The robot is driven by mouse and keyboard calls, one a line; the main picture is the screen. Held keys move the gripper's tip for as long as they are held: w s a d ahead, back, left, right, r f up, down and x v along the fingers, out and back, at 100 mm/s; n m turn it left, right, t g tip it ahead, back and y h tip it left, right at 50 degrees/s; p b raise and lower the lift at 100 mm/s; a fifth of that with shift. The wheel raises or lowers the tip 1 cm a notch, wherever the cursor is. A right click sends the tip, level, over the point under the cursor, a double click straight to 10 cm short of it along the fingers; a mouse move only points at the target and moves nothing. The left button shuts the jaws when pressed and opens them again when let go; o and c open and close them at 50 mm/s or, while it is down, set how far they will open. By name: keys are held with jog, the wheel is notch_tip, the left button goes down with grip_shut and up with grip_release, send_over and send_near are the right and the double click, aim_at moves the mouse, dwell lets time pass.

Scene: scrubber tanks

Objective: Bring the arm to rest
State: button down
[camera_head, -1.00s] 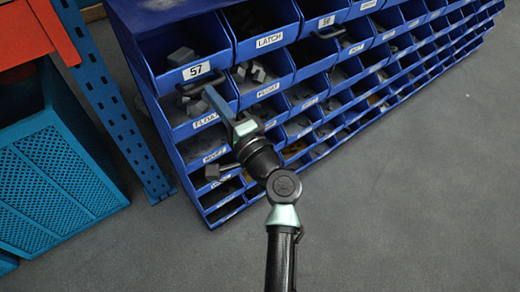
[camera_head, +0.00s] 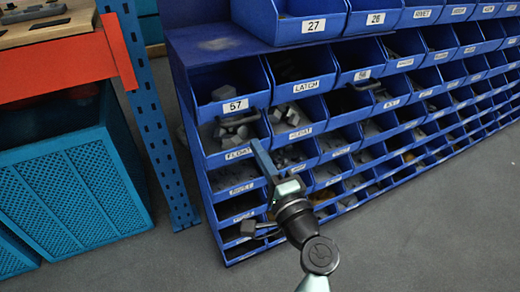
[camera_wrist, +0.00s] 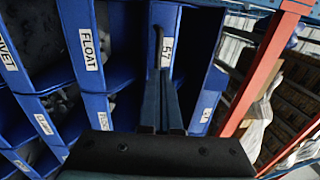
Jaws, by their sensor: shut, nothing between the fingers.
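My arm reaches up from the bottom of the head view toward a blue bin rack (camera_head: 205,140). My gripper (camera_head: 257,145) is at its end, in front of the bin labelled FLOAT (camera_head: 238,153). In the wrist view the two fingers of my gripper (camera_wrist: 163,80) lie together, pointing at the rack near the label 57 (camera_wrist: 167,52). Nothing shows between them. I cannot tell whether the fingertips touch a bin.
An orange-and-blue frame (camera_head: 150,110) with a wooden top stands at the left, with teal crates (camera_head: 75,185) under it. Bins at the rack's top, such as bin 27 (camera_head: 313,25), jut forward. Grey floor (camera_head: 430,220) is clear at the lower right.

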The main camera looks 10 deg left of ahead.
jog(key=v, duration=0.8)
jog(key=shift+f+p, duration=0.15)
jog(key=shift+p, duration=0.25)
notch_tip(320, 180, up, 23)
jog(key=w+n+t+h, duration=0.2)
jog(key=n+t+h, duration=0.15)
jog(key=n, duration=0.65)
jog(key=s+d+r+n+t+h, duration=0.15)
jog(key=s+r+t+h, duration=0.25)
jog(key=s+r, duration=0.5)
jog(key=s+d+r+m+t+h, duration=0.15)
jog(key=s+r+t+h, duration=0.35)
jog(key=r, duration=0.8)
notch_tip(320, 180, up, 34)
jog(key=n+g+p, duration=0.1)
jog(key=p, duration=3.4)
jog(key=shift+w+d+g+y, duration=0.25)
jog(key=shift+g+y, duration=0.1)
jog(key=shift+y, duration=0.1)
jog(key=shift+f, duration=0.1)
